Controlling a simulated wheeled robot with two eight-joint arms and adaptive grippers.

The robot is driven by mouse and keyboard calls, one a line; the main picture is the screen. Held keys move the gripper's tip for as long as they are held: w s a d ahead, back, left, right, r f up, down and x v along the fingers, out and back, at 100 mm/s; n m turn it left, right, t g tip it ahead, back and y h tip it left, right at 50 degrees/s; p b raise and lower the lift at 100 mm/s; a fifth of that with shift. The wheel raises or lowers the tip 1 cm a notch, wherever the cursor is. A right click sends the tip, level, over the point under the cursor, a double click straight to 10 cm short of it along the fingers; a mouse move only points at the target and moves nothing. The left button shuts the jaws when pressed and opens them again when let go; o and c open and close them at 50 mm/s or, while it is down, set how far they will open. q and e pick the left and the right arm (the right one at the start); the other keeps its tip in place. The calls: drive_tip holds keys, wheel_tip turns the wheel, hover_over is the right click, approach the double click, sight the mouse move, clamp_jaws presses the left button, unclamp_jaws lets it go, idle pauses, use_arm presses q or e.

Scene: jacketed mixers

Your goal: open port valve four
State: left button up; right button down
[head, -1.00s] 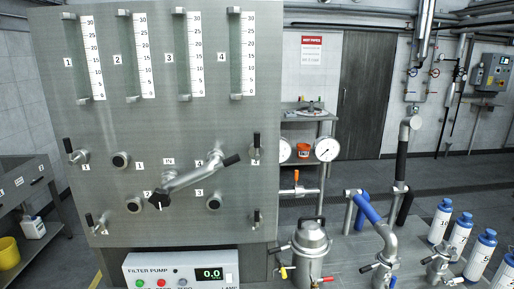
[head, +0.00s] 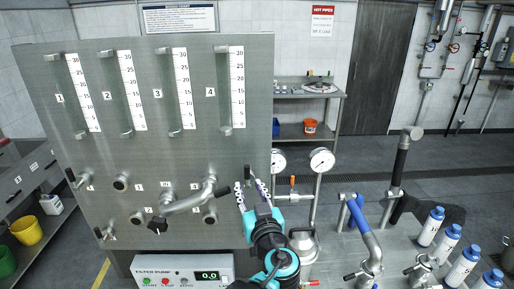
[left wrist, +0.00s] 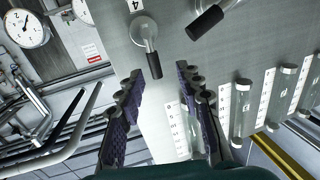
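Port valve four (left wrist: 148,38) is a small metal valve with a black-tipped handle, beside an upside-down label 4 on the steel panel in the left wrist view. In the head view its black handle tip (head: 247,171) shows at the panel's right edge, just above my left gripper; its body is mostly hidden. My left gripper (head: 251,187) is open and empty. In the left wrist view its two dark ridged fingers (left wrist: 160,82) are spread, with the valve's handle ahead of the gap between them. I cannot tell whether they touch it. My right gripper is not in view.
A swinging pipe (head: 185,202) with a black grip lies just left of the valve. Gauges (head: 321,160) stand to the right of the panel. The filter pump box (head: 180,270) is below. A blue-sleeved pipe (head: 362,222) and several bottles (head: 432,226) stand further right.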

sight(248, 173)
use_arm(q)
drive_tip(key=x, duration=0.2)
drive_tip(key=r+x, duration=0.1)
drive_tip(key=x, duration=0.2)
drive_tip(key=d+x, duration=0.1)
drive_tip(key=x, duration=0.1)
drive_tip(key=shift+w+a+r, duration=0.1)
drive_tip(key=shift+w+r, duration=0.05)
drive_tip(key=shift+w, duration=0.3)
clamp_jaws()
